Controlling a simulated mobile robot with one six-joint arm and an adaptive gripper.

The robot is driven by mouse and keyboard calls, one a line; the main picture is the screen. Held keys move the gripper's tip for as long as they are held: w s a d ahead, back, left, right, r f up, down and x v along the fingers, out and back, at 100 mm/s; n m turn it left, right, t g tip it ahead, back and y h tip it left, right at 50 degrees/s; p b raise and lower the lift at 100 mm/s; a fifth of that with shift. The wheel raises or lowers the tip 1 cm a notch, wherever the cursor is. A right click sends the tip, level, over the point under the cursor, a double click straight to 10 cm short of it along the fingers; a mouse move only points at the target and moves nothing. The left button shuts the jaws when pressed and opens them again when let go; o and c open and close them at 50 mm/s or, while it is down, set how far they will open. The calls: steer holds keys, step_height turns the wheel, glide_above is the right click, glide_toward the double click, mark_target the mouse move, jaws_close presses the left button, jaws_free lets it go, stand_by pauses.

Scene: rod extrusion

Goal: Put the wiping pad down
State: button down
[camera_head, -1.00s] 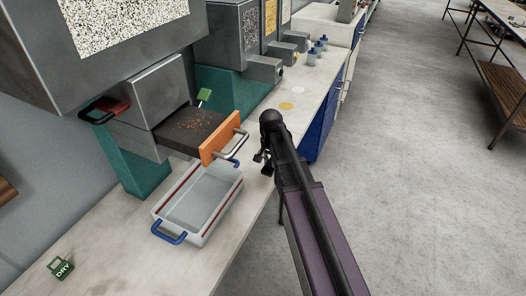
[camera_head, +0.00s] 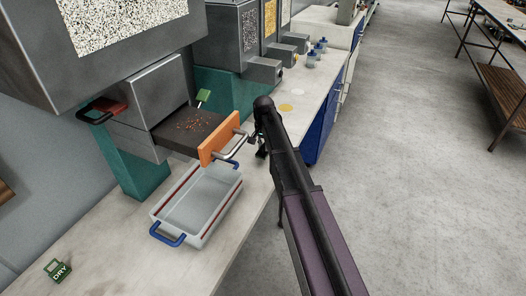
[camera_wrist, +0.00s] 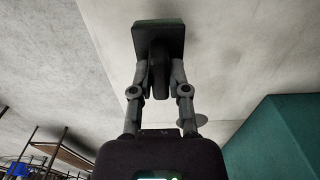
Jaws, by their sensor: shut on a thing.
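The wiping pad (camera_wrist: 172,32) is a dark grey-green rectangular block with a dark upright handle (camera_wrist: 158,72) in the wrist view. My gripper (camera_wrist: 160,76) is shut on this handle, one finger on each side. In the head view my gripper (camera_head: 261,152) is over the pale bench top (camera_head: 105,243), right of the orange-fronted drawer, near the bench's front edge. My arm hides the pad there. I cannot tell whether the pad touches the bench.
The drawer (camera_head: 219,139) stands pulled out, with orange bits on its dark top. A grey tray (camera_head: 199,202) with blue handles sits below it. A green DRY tag (camera_head: 57,270) lies at the lower left. Yellow (camera_head: 285,107) and white discs mark the bench beyond my gripper.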

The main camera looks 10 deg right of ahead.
mark_target(263, 151)
steer(key=shift+w, duration=0.65)
step_height(263, 151, down, 4)
steer(key=b, duration=0.3)
steer(key=shift+r+b, duration=0.15)
steer(key=shift+b, duration=0.2)
steer(key=c, duration=0.6)
jaws_free()
step_height(263, 151, up, 12)
steer(key=p, duration=1.2)
